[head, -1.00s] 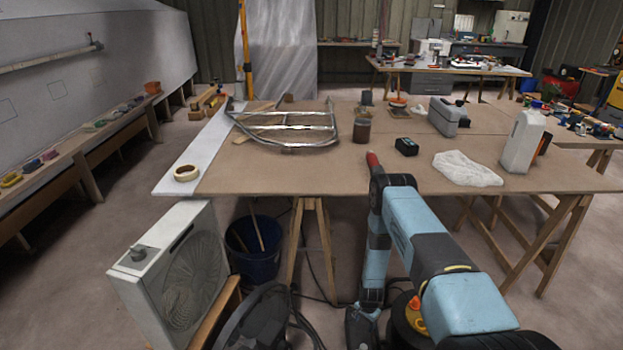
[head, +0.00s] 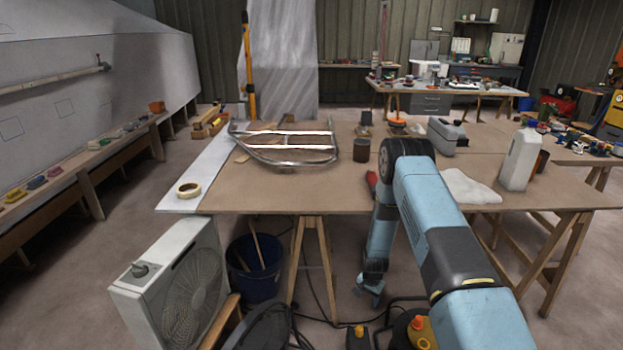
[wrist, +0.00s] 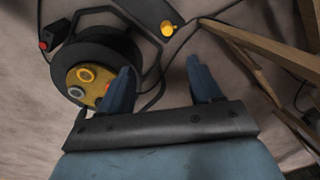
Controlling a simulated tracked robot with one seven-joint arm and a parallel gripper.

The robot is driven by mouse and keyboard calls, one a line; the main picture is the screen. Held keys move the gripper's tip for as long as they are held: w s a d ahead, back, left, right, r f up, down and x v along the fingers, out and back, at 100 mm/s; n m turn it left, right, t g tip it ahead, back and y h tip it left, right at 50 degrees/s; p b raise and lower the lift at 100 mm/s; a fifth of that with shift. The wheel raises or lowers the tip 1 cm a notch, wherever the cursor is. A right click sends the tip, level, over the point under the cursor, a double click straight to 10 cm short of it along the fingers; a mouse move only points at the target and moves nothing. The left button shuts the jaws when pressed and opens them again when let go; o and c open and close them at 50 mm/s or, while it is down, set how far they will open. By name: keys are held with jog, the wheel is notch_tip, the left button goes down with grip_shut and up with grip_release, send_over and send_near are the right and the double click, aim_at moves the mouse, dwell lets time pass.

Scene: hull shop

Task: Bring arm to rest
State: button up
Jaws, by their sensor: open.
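My arm reaches forward in the head view, bends at a dark elbow joint over the table's front edge, and hangs down in front of the table. My gripper (head: 369,289) is at its lower end, below the tabletop and above the floor. In the wrist view my gripper (wrist: 160,82) shows two blue fingers set wide apart, with nothing between them. Beyond the fingers are the floor and a cable reel (wrist: 88,75) with a yellow centre, which lies left of the fingers.
The table (head: 300,200) stands close ahead on wooden trestles (head: 315,245). A box fan (head: 180,280) and a blue bucket (head: 255,270) are on the floor at left.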

notch_tip(320, 180, up, 38)
jog(key=w+n+t, duration=0.1)
jog(key=n+t, duration=0.1)
jog(key=n, duration=0.1)
jog(key=s+d+r+n, duration=0.1)
jog(key=s+r, duration=0.4)
jog(key=r, duration=0.5)
jog(key=s+r+n, duration=0.1)
jog(key=s+r, duration=0.5)
jog(key=r, duration=0.3)
jog(key=s+r+n+t, duration=0.1)
jog(key=s+r, duration=0.3)
jog(key=s, duration=0.5)
jog(key=s+r+n+t, duration=0.1)
jog(key=s+r, duration=0.3)
jog(key=s, duration=0.5)
jog(key=s+r, duration=0.4)
jog(key=s, duration=0.6)
jog(key=shift+d+r+n+t, duration=0.35)
jog(key=shift+d+n+t, duration=0.05)
